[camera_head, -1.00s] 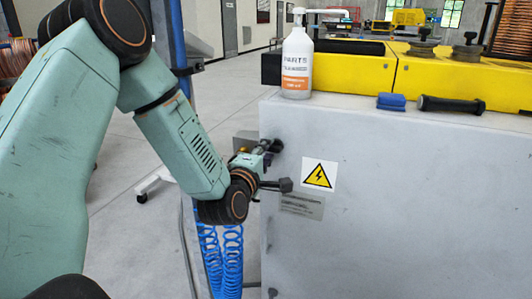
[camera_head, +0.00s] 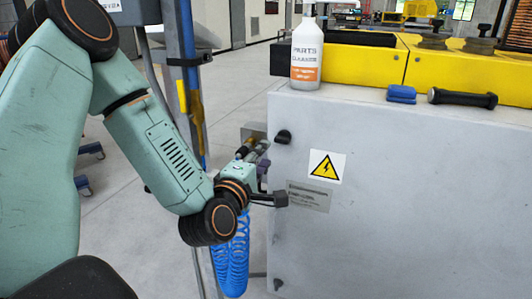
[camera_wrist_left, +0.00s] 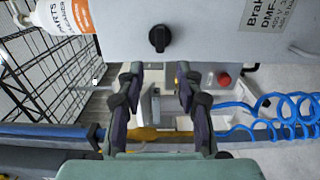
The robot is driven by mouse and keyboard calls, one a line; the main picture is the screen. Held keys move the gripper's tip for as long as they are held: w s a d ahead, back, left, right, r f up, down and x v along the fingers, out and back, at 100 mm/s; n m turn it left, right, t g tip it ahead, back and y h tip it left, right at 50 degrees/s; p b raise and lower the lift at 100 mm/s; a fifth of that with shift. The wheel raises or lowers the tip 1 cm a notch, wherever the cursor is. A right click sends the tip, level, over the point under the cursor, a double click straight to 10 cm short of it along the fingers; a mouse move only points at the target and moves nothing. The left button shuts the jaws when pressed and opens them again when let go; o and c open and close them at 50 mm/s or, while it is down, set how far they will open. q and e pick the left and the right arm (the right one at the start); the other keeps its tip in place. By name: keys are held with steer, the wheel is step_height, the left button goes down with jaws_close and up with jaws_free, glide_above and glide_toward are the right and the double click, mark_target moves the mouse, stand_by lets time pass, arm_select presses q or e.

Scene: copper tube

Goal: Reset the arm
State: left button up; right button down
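My left gripper (camera_head: 268,180) is beside the left edge of the grey cabinet (camera_head: 420,210), near its front face, with the arm bent down from the left. In the left wrist view the two dark fingers of this gripper (camera_wrist_left: 160,85) stand apart with nothing between them. A black knob (camera_wrist_left: 159,39) on the cabinet shows beyond the fingertips; it also shows in the head view (camera_head: 283,137). My right gripper is not in view.
A parts cleaner bottle (camera_head: 306,58), a blue block (camera_head: 402,93) and a black-handled tool (camera_head: 462,98) are on the cabinet top. A blue post (camera_head: 185,70) and a coiled blue hose (camera_head: 232,262) are close to the left arm.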

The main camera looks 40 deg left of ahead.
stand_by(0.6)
arm_select(q)
steer(key=s+d+f+m+g+h, duration=0.2)
steer(key=s+d+f+m+g, duration=0.4)
steer(key=f, duration=0.4)
steer(key=s+d+f+m+g+h, duration=0.3)
steer(key=f+m, duration=0.5)
steer(key=f, duration=0.2)
steer(key=s+d+f+m+g, duration=0.1)
steer(key=s+f+m+g, duration=0.1)
steer(key=s+f, duration=0.2)
steer(key=s+d+f+m+g, duration=0.1)
steer(key=s+f, duration=0.4)
steer(key=s, duration=0.6)
steer(key=s+d+f+m+g, duration=0.1)
steer(key=s+f+m+g, duration=0.2)
steer(key=s, duration=0.5)
steer(key=shift+d+f+g+y, duration=0.25)
steer(key=shift+f+g, duration=0.55)
steer(key=shift+g, duration=0.4)
steer(key=shift+s+a, duration=0.1)
